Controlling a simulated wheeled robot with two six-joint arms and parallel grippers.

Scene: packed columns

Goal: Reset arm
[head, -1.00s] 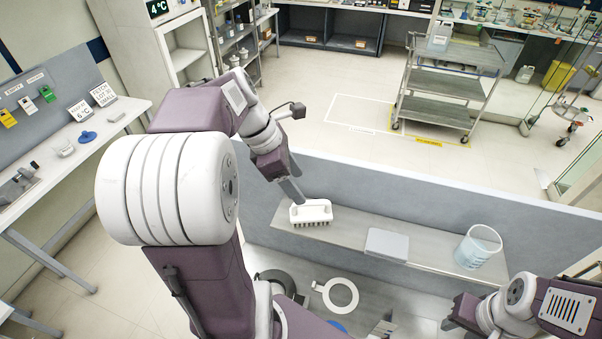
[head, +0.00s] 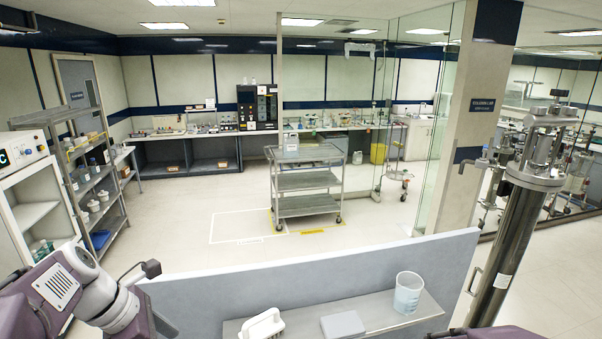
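My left arm comes in at the lower left, and my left gripper (head: 165,325) is at the bottom edge, partly cut off. Its fingers are too hidden to tell open from shut. It is apart from the white brush (head: 262,325), which lies on the grey ledge (head: 385,312) to its right. Only a thin purple strip of my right arm shows at the bottom right edge; its gripper is out of the picture.
A flat grey box (head: 342,325) and a clear beaker (head: 408,292) stand on the ledge. A grey partition (head: 300,282) rises behind them. A steel column (head: 510,230) stands at right. A trolley (head: 306,182) stands on the open floor beyond.

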